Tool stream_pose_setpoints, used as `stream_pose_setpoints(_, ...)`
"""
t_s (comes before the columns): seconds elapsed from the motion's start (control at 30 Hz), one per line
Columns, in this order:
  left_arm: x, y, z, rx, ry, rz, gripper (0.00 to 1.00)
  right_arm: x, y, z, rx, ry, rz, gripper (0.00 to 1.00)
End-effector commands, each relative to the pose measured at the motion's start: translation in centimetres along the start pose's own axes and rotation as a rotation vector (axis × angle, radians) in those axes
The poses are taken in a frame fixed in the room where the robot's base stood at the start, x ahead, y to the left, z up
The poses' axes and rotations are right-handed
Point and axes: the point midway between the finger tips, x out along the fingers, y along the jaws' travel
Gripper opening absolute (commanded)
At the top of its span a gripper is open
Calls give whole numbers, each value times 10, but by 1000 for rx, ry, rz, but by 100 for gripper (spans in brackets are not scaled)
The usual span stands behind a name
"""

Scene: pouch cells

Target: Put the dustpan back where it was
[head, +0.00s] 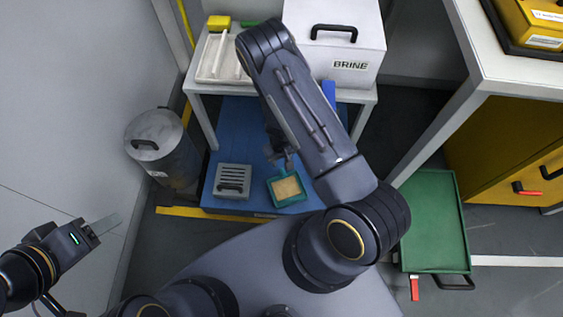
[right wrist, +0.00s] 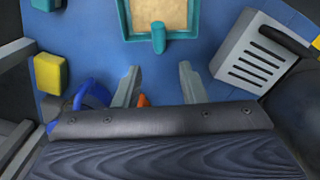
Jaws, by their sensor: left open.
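The dustpan appears to be the teal pan (head: 288,188) with a sandy, beige inside, lying on the blue platform. In the right wrist view the pan (right wrist: 122,15) is at the top, its short teal handle pointing toward my gripper. My right gripper (right wrist: 158,82) is open, its two fingers apart, with nothing held. In the head view it (head: 284,160) is just behind the pan, partly hidden by my forearm. My left gripper (head: 104,225) is open and empty at the far left, away from the pan.
A grey slotted box (head: 233,181) lies left of the pan. A blue loop (right wrist: 95,92), an orange piece (right wrist: 143,100) and a yellow block (right wrist: 50,73) are near my right fingers. A metal bin (head: 160,145), a white table with the BRINE box (head: 335,60), and a green tray (head: 435,220) surround the area.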

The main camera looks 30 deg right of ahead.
Motion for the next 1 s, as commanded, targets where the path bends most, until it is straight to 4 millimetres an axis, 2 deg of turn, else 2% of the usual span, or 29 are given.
stream_pose_setpoints(0.03, -7, 3, -4, 0, 0, 0, 52, -16, 0, 0, -2, 2, 0, 38)
stream_pose_setpoints(0.2, -14, 6, -7, 0, 0, 0, 52, -38, 0, 0, -2, 0, 0, 38)
stream_pose_setpoints(0.37, -16, 7, -8, 0, 0, 0, 52, -53, -2, -2, 9, 6, -14, 38)
stream_pose_setpoints(0.47, -16, 7, -8, 0, 0, 0, 52, -80, -9, -11, 39, 25, -74, 38)
stream_pose_setpoints(0.57, -15, 7, -8, 0, 0, 0, 52, -128, -20, -20, 85, 57, -179, 38)
stream_pose_setpoints(0.73, -15, 7, -8, 0, 0, 0, 52, -233, -34, -19, 129, 122, -375, 38)
stream_pose_setpoints(0.8, -15, 7, -8, 0, 0, 0, 52, -274, -36, -11, 132, 151, -439, 38)
stream_pose_setpoints(0.87, -15, 7, -8, 0, 0, 0, 52, -308, -36, 0, 125, 177, -484, 38)
stream_pose_setpoints(1.0, -15, 7, -8, 0, 0, 0, 52, -374, -31, 36, 99, 241, -550, 38)
